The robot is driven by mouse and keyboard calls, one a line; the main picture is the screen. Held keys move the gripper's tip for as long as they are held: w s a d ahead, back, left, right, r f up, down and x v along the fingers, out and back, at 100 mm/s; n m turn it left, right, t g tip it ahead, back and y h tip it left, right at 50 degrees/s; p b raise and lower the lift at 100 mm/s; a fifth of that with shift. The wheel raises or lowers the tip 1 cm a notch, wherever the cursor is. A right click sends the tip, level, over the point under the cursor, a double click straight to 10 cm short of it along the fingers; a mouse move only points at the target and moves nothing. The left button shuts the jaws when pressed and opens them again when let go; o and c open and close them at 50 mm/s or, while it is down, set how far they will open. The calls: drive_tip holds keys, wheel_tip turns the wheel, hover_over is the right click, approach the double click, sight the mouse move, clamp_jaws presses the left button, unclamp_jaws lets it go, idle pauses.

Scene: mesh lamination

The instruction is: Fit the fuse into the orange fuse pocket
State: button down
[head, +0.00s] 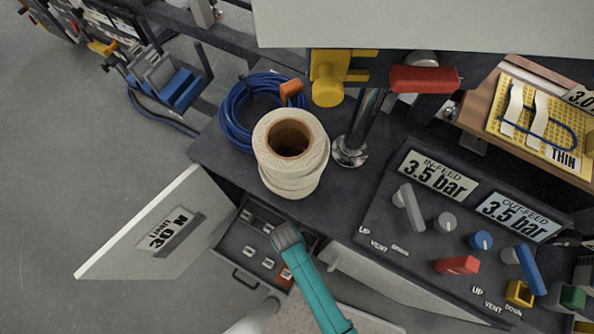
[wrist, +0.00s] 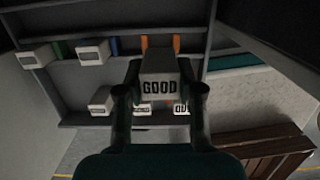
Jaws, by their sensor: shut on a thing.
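The fuse, a pale grey block marked GOOD (wrist: 160,88), is between the two dark fingers of my gripper (wrist: 160,94) in the wrist view. The gripper is shut on it. Orange edges of the fuse pocket (wrist: 177,43) show behind the fuse, on either side of its upper part. The fuse hides the middle of the pocket, and I cannot tell whether it is in the pocket or in front of it. In the head view my teal arm reaches over the open fuse drawer (head: 232,262); the fingers and held fuse cannot be made out there.
Several other white fuses (wrist: 92,54) sit around the pocket, some beside blue and green strips. In the head view, a lid panel (head: 125,240) stands left of the drawer. A tape roll (head: 290,150) and a control panel (head: 410,235) are close to my arm.

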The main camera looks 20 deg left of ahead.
drive_tip(key=shift+f, duration=4.2)
drive_tip(key=shift+f, duration=0.1)
drive_tip(key=c, duration=0.7)
unclamp_jaws()
drive_tip(key=r, duration=0.4)
drive_tip(key=s+r, duration=0.1)
drive_tip(key=r, duration=0.7)
drive_tip(key=shift+s+a, duration=0.1)
drive_tip(key=shift+s, duration=0.15)
